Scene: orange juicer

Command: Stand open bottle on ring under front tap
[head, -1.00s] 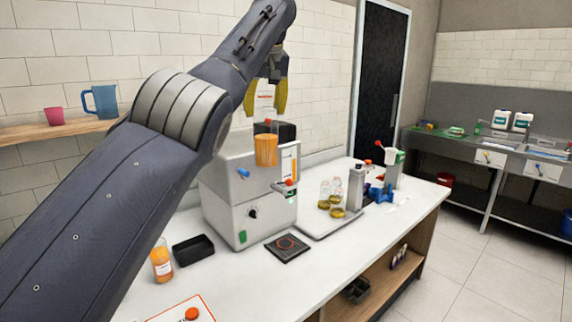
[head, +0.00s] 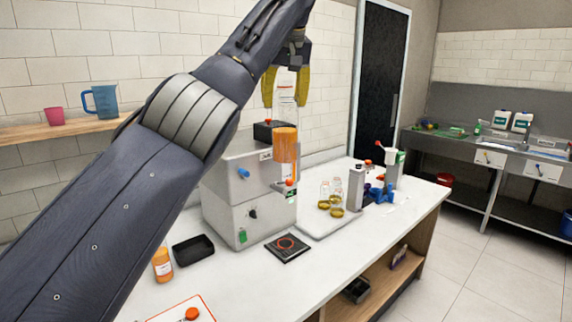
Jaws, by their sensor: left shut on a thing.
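My left gripper (head: 286,98), with yellow fingers, is shut on the neck of a clear bottle (head: 285,143) with orange juice in its lower part. The bottle hangs upright in the air, in front of the right part of the grey juicer (head: 232,195), and hides part of it. The red-ended front tap (head: 289,182) shows just at the bottle's lower end; I cannot tell whether they touch. The black plate with a red ring (head: 287,247) lies bare on the white counter below. My right gripper is not in view.
Another juice bottle (head: 162,262) and a black tray (head: 193,250) stand left of the juicer. An orange cap (head: 192,313) lies on a red-edged mat at the front. Small glass bottles (head: 331,198) stand on a tray at right, beside a grey device (head: 356,187).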

